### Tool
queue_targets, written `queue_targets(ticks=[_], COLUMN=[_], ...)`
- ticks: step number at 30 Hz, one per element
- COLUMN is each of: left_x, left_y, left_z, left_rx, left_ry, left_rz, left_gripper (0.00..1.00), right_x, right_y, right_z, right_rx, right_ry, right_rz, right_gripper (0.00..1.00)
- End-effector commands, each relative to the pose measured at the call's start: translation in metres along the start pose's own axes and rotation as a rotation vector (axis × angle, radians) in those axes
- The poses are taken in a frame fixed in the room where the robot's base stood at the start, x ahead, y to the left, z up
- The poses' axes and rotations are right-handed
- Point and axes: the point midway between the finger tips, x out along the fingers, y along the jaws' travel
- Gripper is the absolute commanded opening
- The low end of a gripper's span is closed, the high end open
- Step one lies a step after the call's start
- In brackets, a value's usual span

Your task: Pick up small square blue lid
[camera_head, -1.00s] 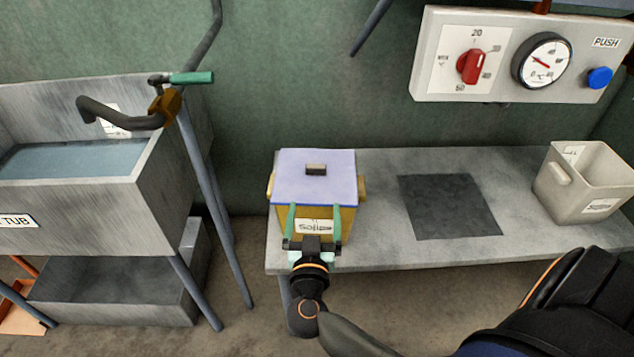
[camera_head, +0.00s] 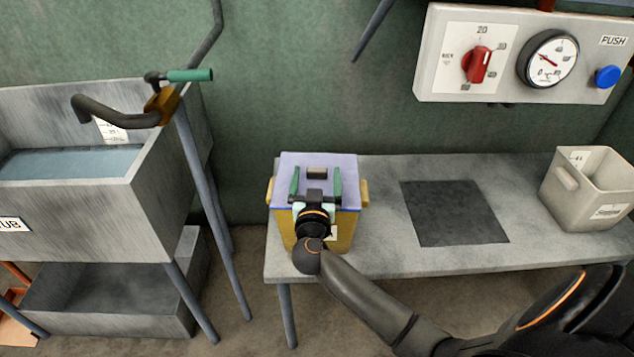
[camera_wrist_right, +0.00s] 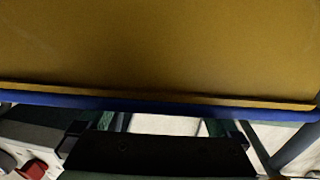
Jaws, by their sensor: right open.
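The square blue lid (camera_head: 349,172), pale blue-violet on top with a small dark handle (camera_head: 317,172), lies on a yellow box (camera_head: 345,232) with side handles. My right gripper (camera_head: 316,184) is open, its two green fingers spread to either side of the handle in the picture, over the lid. Whether the fingers touch the lid or hover above it I cannot tell. In the right wrist view the lid's blue edge (camera_wrist_right: 160,103) crosses below the box's yellow wall (camera_wrist_right: 160,45), with the fingers (camera_wrist_right: 166,124) partly hidden beyond it. My left gripper is not in view.
The box stands at the left end of a grey bench (camera_head: 385,255). A dark square plate (camera_head: 454,212) and a pale bin (camera_head: 585,195) are to its right. A control panel (camera_head: 515,55) hangs above. A water tub (camera_head: 80,195) with a tap stands left.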

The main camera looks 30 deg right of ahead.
Motion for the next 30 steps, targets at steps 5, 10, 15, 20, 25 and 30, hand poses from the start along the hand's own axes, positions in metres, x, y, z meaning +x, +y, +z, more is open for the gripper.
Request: queue_targets(ticks=[5, 10, 15, 20, 25, 30], left_x=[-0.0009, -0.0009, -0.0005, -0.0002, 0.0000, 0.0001], left_y=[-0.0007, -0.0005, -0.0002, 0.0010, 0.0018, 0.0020], left_z=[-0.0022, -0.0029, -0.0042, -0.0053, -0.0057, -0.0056], left_rx=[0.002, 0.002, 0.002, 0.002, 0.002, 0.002], left_ry=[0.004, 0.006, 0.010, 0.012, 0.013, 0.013], left_rz=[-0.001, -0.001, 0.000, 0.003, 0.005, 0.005], left_gripper=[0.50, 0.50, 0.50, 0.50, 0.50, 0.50], right_x=[0.0001, -0.0002, -0.0003, -0.0004, -0.0005, -0.0005], right_y=[0.0000, 0.0000, -0.0001, -0.0001, -0.0001, -0.0001], right_z=[-0.0004, -0.0002, -0.0002, -0.0001, 0.0000, 0.0001], right_rx=[0.000, 0.000, 0.000, 0.000, 0.000, 0.000], right_ry=[0.000, 0.000, 0.000, 0.000, 0.000, -0.001], right_rz=[0.000, 0.000, 0.000, 0.000, 0.000, 0.000], right_gripper=[0.97, 0.78, 0.59, 0.41, 0.22, 0.03])
